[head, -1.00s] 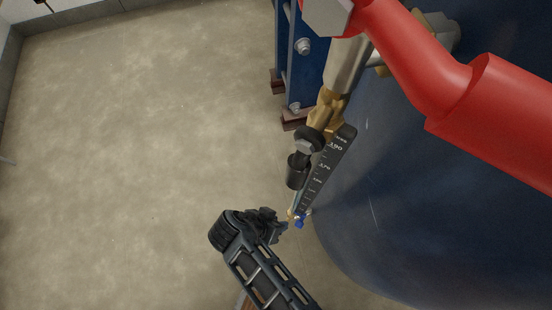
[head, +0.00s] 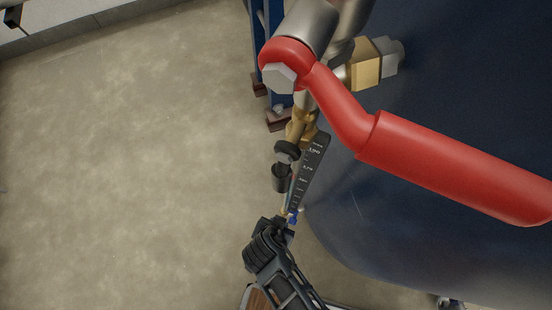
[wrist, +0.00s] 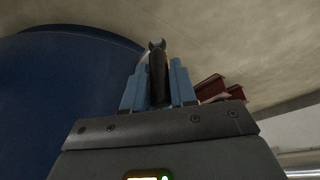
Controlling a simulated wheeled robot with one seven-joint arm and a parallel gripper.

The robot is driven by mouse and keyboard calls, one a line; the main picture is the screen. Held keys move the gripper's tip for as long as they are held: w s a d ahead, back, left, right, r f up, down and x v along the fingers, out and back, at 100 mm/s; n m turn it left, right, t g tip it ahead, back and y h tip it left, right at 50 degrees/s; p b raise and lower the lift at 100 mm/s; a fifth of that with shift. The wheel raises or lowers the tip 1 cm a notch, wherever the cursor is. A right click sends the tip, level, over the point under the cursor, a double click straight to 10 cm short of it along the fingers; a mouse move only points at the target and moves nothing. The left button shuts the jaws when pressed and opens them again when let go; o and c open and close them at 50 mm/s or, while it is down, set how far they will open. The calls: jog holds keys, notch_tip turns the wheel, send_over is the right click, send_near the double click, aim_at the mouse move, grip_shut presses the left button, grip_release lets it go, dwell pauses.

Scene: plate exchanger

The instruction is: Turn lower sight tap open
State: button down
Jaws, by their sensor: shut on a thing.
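The lower sight tap (head: 293,216) is a small part with blue on it, at the bottom end of the black scale plate (head: 312,165). My gripper (head: 284,224) is at this tap, reaching up from below in the head view, and hides part of it. In the wrist view my gripper's two blue fingers (wrist: 158,88) are close together with a dark stem, forked at its tip (wrist: 157,50), between them. The jaws are shut on it, and I take it for the tap. The tap's exact angle is too small to tell.
A large dark blue tank (head: 420,230) stands right of the tap. Blue frame legs (head: 268,60) stand behind. The floor (head: 120,170) at left is clear.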

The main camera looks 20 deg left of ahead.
jog(key=c, duration=1)
grip_release()
jog(key=p+v, duration=0.3)
jog(key=v, duration=0.4)
jog(key=shift+s+r, duration=0.15)
jog(key=shift+r, duration=0.25)
